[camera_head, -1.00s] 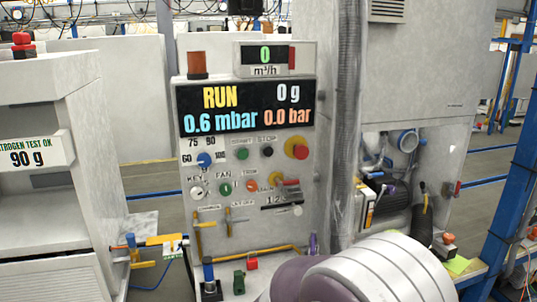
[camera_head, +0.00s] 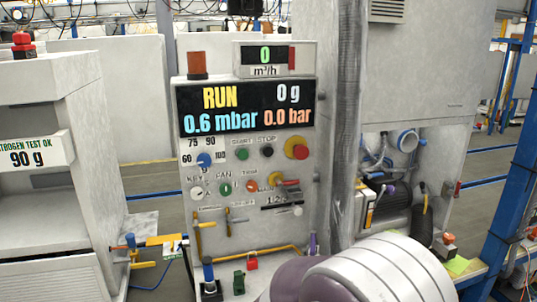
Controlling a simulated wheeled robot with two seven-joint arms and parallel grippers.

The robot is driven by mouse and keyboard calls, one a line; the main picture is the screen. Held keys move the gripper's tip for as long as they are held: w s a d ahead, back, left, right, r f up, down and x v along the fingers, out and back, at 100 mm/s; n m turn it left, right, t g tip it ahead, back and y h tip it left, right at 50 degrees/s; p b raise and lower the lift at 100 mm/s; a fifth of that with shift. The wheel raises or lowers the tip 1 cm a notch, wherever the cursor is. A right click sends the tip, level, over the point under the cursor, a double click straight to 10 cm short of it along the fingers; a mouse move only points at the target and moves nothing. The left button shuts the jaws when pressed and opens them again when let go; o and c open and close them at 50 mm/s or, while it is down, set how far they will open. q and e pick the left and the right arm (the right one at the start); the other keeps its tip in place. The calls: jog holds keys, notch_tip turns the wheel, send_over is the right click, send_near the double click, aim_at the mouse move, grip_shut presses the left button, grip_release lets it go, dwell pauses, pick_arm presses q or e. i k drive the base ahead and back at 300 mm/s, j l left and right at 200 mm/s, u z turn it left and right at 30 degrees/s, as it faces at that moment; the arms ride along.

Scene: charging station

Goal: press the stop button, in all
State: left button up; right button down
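The stop button (camera_head: 267,151) is a small round black button under the STOP label on the grey control panel (camera_head: 222,238). It sits between the green start button (camera_head: 242,154) and a larger red mushroom button on a yellow ring (camera_head: 297,148). Nothing covers it. How far it is pressed in cannot be told. The panel's display (camera_head: 245,108) reads RUN, 0 g, 0.6 mbar and 0.0 bar. Neither of my grippers is in view.
Below are a blue knob (camera_head: 205,159), a key switch (camera_head: 197,193), a green fan switch (camera_head: 225,188) and yellow-handled valves. A wrapped vertical hose (camera_head: 351,120) runs right of the panel. A banded white and mauve rounded shape, not identifiable, fills the bottom right.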

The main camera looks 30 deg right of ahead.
aim_at(267, 152)
jog(key=i+l, duration=0.1)
jog(key=l, duration=0.25)
jog(key=i+l, duration=0.1)
jog(key=l, duration=0.3)
jog(key=i+l, duration=0.1)
jog(key=l, duration=0.25)
jog(key=i+l, duration=0.1)
jog(key=l, duration=0.25)
jog(key=i+l, duration=0.15)
jog(key=l, duration=0.25)
